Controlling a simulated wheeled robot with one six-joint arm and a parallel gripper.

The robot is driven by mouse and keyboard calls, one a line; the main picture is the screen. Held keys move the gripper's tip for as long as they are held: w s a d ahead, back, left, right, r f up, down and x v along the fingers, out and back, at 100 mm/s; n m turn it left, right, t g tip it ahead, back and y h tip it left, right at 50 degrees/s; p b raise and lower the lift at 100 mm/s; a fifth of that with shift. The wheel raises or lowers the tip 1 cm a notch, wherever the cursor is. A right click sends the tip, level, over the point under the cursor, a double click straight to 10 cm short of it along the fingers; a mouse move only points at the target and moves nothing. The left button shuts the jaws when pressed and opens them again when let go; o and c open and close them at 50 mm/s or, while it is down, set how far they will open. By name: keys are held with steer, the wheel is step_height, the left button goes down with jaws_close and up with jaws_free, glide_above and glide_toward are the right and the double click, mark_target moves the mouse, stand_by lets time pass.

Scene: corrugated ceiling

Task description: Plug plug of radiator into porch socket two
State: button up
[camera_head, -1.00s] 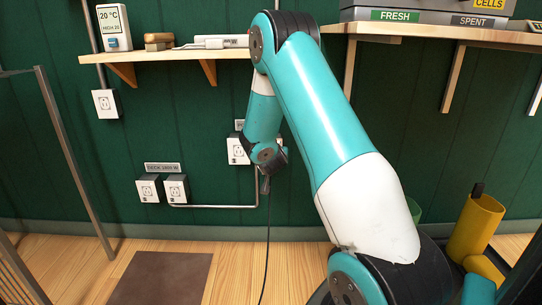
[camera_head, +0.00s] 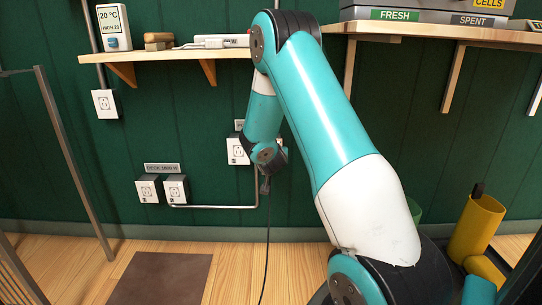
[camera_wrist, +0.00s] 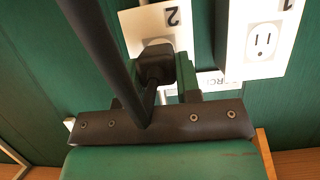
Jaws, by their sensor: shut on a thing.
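The radiator's black plug (camera_wrist: 155,62) is in the wrist view, with its thick black cable beside it. My gripper (camera_wrist: 155,92) is shut on the plug, and its dark mount covers part of the view below. The plug overlaps the lower part of the white porch socket two (camera_wrist: 140,25), marked "2". I cannot tell whether its prongs are in the socket. In the head view, my gripper (camera_head: 265,186) is partly hidden by my wrist, and the cable (camera_head: 267,245) hangs from it to the floor. The radiator itself is not clearly seen.
Porch socket one (camera_wrist: 263,42) sits to the right in the wrist view, with empty slots. A porch socket (camera_head: 237,150) shows beside my wrist in the head view. Two deck sockets (camera_head: 161,189) are lower left. A wooden shelf (camera_head: 165,54) runs above.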

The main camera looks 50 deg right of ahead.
steer(key=shift+w+d, duration=0.3)
steer(key=shift+d, duration=0.05)
stand_by(0.6)
steer(key=o, duration=1.1)
steer(key=shift+c, duration=0.2)
